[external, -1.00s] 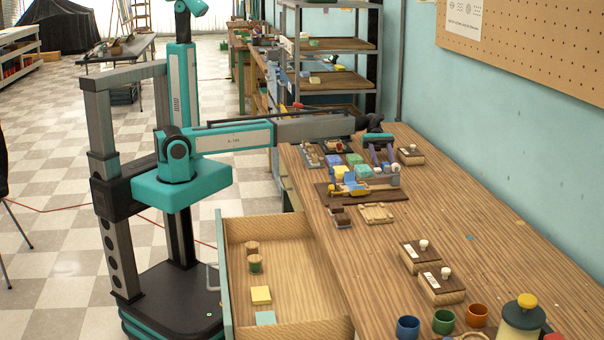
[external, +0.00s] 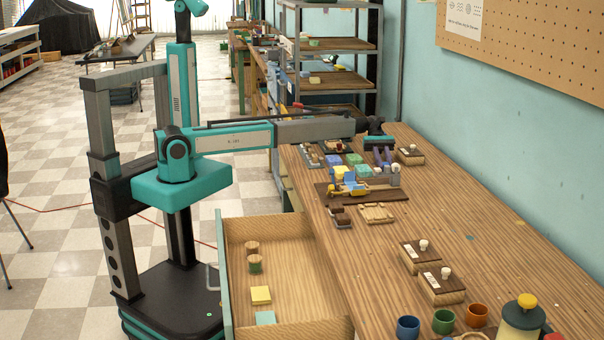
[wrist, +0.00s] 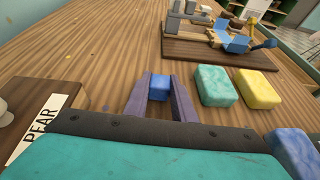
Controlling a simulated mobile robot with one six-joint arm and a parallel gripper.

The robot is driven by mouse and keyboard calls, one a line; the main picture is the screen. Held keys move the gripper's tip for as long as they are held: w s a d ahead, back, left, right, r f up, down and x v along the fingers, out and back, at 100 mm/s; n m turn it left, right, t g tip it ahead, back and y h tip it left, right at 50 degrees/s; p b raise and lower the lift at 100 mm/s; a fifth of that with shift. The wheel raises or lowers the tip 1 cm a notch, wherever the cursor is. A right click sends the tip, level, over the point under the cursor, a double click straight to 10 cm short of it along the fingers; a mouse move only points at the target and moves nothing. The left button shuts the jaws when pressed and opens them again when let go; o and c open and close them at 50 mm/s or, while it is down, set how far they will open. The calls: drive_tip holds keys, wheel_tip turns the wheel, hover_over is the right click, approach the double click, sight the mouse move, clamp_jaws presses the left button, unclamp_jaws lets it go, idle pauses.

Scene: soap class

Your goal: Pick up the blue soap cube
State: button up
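The small blue soap cube (wrist: 159,87) stands on the wooden table in the wrist view, between the tips of the two purple fingers of my gripper (wrist: 160,92). The fingers are apart, one on each side of the cube. I cannot tell whether either finger touches it. In the external view my gripper (external: 383,157) points down over the far part of the table, and the cube does not show clearly there.
A teal soap bar (wrist: 215,86) and a yellow one (wrist: 252,88) lie right of the fingers. A marbled blue bar (wrist: 294,150) is at lower right. A PEAR-labelled block (wrist: 40,122) is at left. A brown board (wrist: 215,54) with tools lies beyond. An open drawer (external: 285,232) holds several small items.

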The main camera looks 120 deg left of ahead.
drive_tip(key=shift+r, duration=0.2)
drive_tip(key=shift+c, duration=0.3)
drive_tip(key=shift+r, duration=0.55)
wheel_tip(320, 180, up, 2)
drive_tip(key=s+d, duration=0.3)
drive_tip(key=s, duration=0.1)
drive_tip(key=s+d+r, duration=0.1)
drive_tip(key=s+d, duration=0.2)
drive_tip(key=s, duration=0.1)
drive_tip(key=s+d, duration=0.4)
drive_tip(key=shift+s+d+r+b, duration=0.1)
drive_tip(key=shift+s+r+b, duration=0.1)
drive_tip(key=shift+r+b, duration=0.15)
